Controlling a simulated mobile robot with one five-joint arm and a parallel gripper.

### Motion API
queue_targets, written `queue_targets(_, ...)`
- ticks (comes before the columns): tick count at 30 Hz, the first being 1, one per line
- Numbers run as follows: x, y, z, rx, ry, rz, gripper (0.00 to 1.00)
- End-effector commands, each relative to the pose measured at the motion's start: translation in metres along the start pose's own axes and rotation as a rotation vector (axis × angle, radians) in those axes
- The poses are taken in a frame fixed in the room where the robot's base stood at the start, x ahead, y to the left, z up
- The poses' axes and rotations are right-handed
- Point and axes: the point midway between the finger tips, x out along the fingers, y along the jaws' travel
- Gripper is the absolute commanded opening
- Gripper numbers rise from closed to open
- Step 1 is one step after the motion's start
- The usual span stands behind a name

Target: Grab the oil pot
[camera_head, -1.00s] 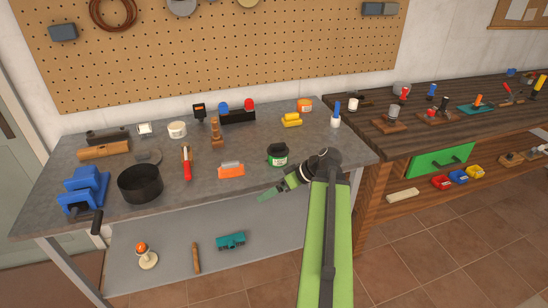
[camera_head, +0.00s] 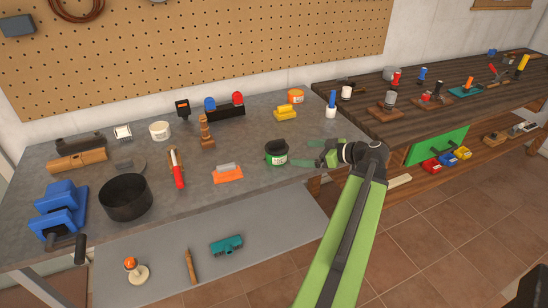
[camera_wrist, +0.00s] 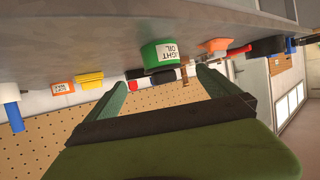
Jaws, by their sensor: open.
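The oil pot (camera_head: 277,154) is a small dark pot with a green body and a white label, upright near the front right of the grey workbench. In the wrist view it shows upside down, as a green pot (camera_wrist: 161,55) whose label reads "LIGHT OIL". My gripper (camera_head: 308,153) is just right of the pot, low over the bench edge, with its fingers pointing left at it. In the wrist view my gripper (camera_wrist: 160,84) is open and empty. The pot appears ahead, between the directions of the two fingers. Whether a fingertip touches it I cannot tell.
An orange-based tool (camera_head: 228,173) lies left of the pot, and a yellow block (camera_head: 285,113) and a blue-handled tool (camera_head: 331,104) stand behind. A black pan (camera_head: 126,197) and blue vise (camera_head: 60,210) are farther left. The bench just around the pot is fairly clear.

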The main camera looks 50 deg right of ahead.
Motion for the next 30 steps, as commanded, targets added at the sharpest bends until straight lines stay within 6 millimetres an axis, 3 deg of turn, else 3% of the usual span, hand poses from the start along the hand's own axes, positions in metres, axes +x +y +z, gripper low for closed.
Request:
queue_targets(3,0.036,-0.002,0.004,-0.003,0.000,-0.006,1.00)
queue_targets(9,0.074,-0.003,0.002,-0.003,-0.001,-0.008,1.00)
queue_targets(17,0.084,-0.005,-0.001,-0.003,-0.001,-0.009,1.00)
queue_targets(26,0.130,-0.005,0.002,-0.004,-0.002,-0.011,1.00)
queue_targets(30,0.134,-0.006,-0.001,-0.003,-0.001,-0.009,1.00)
